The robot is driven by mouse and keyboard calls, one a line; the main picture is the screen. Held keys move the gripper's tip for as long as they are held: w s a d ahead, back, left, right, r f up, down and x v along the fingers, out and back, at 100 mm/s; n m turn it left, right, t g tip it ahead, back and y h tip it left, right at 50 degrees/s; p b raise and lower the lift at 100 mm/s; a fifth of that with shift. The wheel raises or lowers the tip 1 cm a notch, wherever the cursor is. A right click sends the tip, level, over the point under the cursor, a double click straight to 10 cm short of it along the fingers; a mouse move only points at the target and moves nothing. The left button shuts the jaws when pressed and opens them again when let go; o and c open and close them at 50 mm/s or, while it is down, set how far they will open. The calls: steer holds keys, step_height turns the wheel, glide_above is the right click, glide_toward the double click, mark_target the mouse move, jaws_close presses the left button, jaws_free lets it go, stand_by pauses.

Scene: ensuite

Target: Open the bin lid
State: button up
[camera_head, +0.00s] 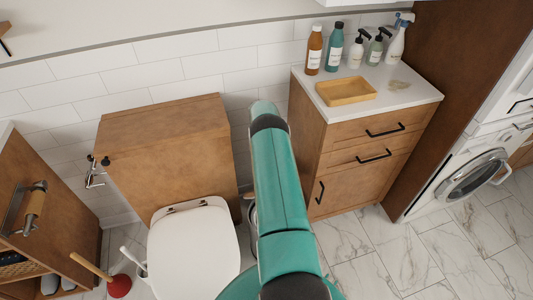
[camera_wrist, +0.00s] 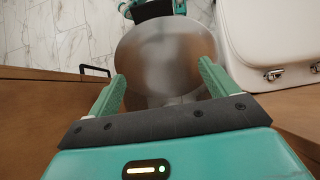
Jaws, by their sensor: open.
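The bin shows in the wrist view as a round, brushed-metal lid (camera_wrist: 165,60) seen from above, and it looks closed. My gripper (camera_wrist: 160,82) is open, with its two green fingers apart and the lid between and beyond them. I cannot tell whether the fingers touch the lid. In the head view the bin (camera_head: 253,218) is mostly hidden behind my teal arm, in the gap between the toilet and the wooden cabinet. My gripper is hidden in that view.
The white toilet (camera_head: 195,252) stands left of the bin, and the wooden cabinet (camera_head: 345,150) with black handles stands right. Bottles and a yellow tray (camera_head: 346,91) sit on the cabinet top. A plunger (camera_head: 119,285) and a toilet brush stand left of the toilet. Marble floor lies clear at right.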

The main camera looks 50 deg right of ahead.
steer(key=v, duration=0.6)
steer(key=shift+w+r, duration=0.1)
stand_by(0.6)
